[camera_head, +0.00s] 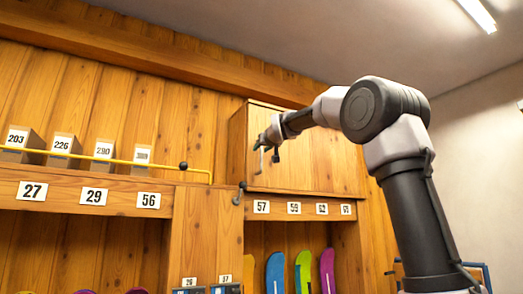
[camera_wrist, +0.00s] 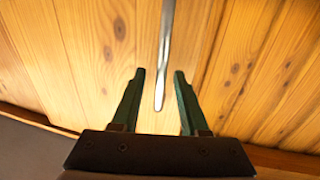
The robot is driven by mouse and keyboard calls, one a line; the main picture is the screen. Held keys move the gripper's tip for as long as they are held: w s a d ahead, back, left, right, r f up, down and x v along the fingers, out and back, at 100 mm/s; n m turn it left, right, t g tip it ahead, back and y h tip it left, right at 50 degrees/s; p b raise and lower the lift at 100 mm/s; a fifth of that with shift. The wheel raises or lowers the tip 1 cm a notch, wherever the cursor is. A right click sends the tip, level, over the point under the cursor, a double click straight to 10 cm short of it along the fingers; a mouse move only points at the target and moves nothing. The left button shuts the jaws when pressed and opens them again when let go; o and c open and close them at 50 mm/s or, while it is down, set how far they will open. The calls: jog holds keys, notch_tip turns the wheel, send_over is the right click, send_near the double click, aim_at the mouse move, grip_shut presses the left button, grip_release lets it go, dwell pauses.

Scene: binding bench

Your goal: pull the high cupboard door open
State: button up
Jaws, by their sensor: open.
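The high cupboard (camera_head: 237,150) is a pine box on the wall, right of the middle in the head view. Its plank door (camera_head: 325,160) looks shut. A slim metal handle bar (camera_wrist: 165,45) shows in the wrist view. Its rounded end lies between the two green fingers of my gripper (camera_wrist: 160,74), with a gap on both sides. In the head view my gripper (camera_head: 268,148) is at the left part of the door. It is open and holds nothing. The handle is small there and partly confused with the fingers.
A shelf with number labels (camera_head: 93,196) runs left, carrying several card-marked boxes (camera_head: 62,150) behind a yellow rail (camera_head: 110,160). A dark hook (camera_head: 240,193) sits below the cupboard's left edge. Labelled bays with colourful boards (camera_head: 303,270) lie beneath. A wooden beam (camera_head: 170,50) runs above.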

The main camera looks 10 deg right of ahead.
jog(key=shift+w, duration=0.25)
grip_shut()
dwell(1.4)
